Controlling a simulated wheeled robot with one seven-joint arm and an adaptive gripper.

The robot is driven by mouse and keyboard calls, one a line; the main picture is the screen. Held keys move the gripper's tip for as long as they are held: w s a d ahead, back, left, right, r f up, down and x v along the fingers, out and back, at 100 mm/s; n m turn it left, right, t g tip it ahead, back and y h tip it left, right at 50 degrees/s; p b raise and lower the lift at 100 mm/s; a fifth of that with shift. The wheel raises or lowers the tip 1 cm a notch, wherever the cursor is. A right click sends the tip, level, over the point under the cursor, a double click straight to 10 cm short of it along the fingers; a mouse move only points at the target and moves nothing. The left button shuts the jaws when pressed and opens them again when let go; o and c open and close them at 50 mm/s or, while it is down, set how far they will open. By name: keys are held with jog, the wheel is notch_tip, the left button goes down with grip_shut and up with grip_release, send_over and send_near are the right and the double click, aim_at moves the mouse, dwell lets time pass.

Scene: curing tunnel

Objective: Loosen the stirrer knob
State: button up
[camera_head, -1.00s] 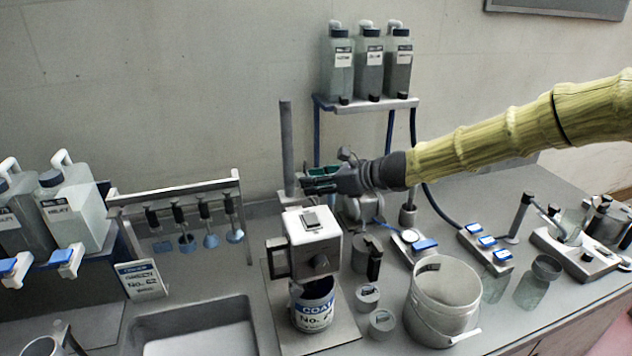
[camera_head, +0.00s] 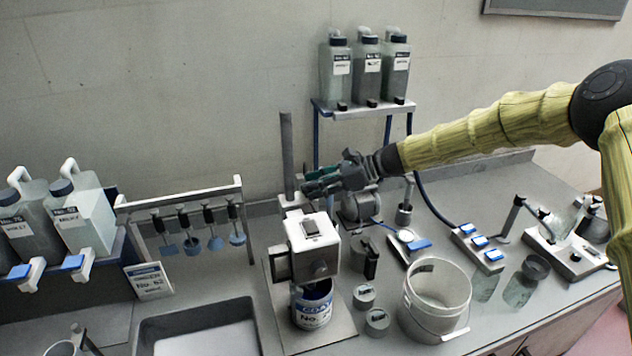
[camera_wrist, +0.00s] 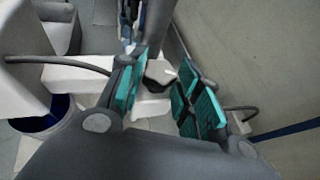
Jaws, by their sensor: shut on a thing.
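The stirrer has a white motor head (camera_head: 313,250) on a grey upright post (camera_head: 287,150). A small dark knob (camera_wrist: 160,74) shows in the wrist view, on a white arm beside the post. My gripper (camera_head: 312,186) is at the post, just above and behind the motor head. In the wrist view my gripper (camera_wrist: 160,92) has its teal-padded fingers on both sides of the knob and is shut on it. In the head view my fingers hide the knob.
A labelled can (camera_head: 313,303) stands under the motor head. A white bucket (camera_head: 435,300) and small grey pots (camera_head: 364,296) stand to the right. A bottle shelf (camera_head: 365,110) is behind. A rack of hanging tools (camera_head: 180,196) is left, above a sink (camera_head: 195,318).

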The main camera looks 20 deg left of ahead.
jog(key=n+g, duration=0.1)
jog(key=n+g+h+b, duration=0.1)
jog(key=n+g, duration=0.2)
jog(key=shift+w+a+f+h, duration=0.15)
jog(key=shift+w+h, duration=0.2)
jog(key=shift+h, duration=0.05)
jog(key=shift+g+b, duration=0.3)
jog(key=o, duration=1)
jog(key=v, duration=1.2)
